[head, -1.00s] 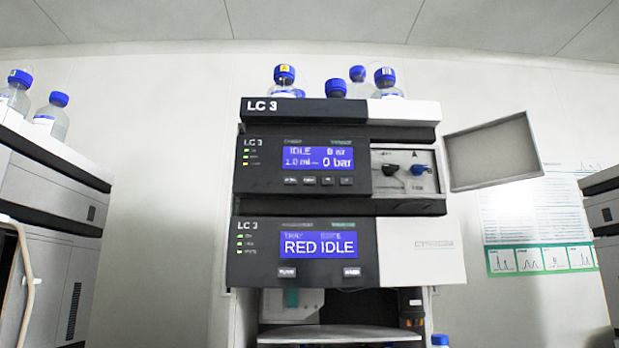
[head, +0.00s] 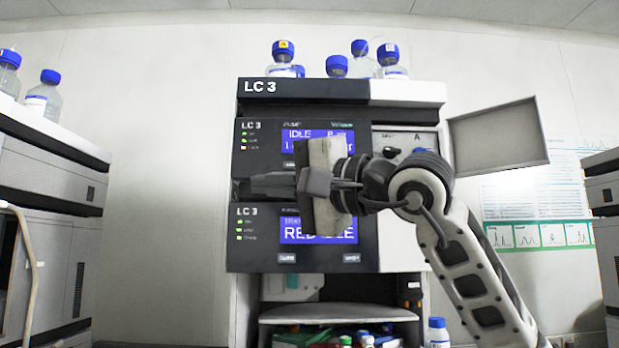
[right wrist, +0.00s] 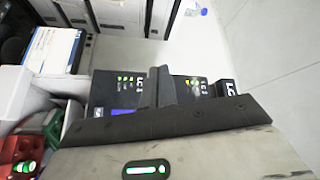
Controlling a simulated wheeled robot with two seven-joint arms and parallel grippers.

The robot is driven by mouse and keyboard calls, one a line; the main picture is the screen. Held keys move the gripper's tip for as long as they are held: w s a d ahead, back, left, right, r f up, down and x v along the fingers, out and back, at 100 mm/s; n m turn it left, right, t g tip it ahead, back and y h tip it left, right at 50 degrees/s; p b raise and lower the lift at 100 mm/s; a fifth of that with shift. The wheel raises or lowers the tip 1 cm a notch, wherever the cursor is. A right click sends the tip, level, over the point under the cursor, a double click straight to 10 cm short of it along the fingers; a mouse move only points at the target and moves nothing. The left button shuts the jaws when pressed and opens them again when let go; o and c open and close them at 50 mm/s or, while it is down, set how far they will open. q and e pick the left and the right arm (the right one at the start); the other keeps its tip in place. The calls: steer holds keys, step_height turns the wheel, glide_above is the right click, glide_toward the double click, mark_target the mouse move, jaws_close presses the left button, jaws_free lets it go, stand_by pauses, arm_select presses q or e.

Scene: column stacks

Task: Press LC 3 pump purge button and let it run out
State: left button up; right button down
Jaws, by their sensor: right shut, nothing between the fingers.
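The LC 3 stack (head: 340,92) stands in the middle of the head view. Its upper pump module (head: 262,165) has a blue display reading IDLE, partly covered by my right gripper. The button row under that display is largely hidden behind the gripper, so I cannot tell the purge button apart. My right gripper (head: 258,183) is shut and empty, its fingers pointing left in front of the stack between the two displays. I cannot tell whether it touches the panel. In the right wrist view the dark shut fingers (right wrist: 158,55) cross in front of the LC 3 panels. My left gripper is not in view.
A flap (head: 500,138) stands open at the pump's right, near my right arm. The lower module's display (head: 293,232) reads RED IDLE, partly covered. Blue-capped bottles (head: 394,62) stand on top. Other instruments (head: 48,190) flank the stack.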

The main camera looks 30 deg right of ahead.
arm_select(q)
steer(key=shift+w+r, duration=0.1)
arm_select(e)
steer(key=s+d+r+t+h, duration=0.2)
steer(key=s+d+r+h, duration=0.1)
steer(key=d+r+h, duration=0.1)
step_height(320, 180, up, 2)
steer(key=shift+s+d+m+t, duration=0.2)
steer(key=shift+d+m+t, duration=0.1)
steer(key=shift+d, duration=0.6)
arm_select(q)
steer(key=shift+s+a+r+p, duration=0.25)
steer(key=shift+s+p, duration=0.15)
steer(key=shift+p, duration=0.7)
arm_select(e)
steer(key=w+d, duration=0.4)
steer(key=w, duration=0.3)
steer(key=shift+w+d, duration=0.25)
steer(key=shift+d, duration=0.05)
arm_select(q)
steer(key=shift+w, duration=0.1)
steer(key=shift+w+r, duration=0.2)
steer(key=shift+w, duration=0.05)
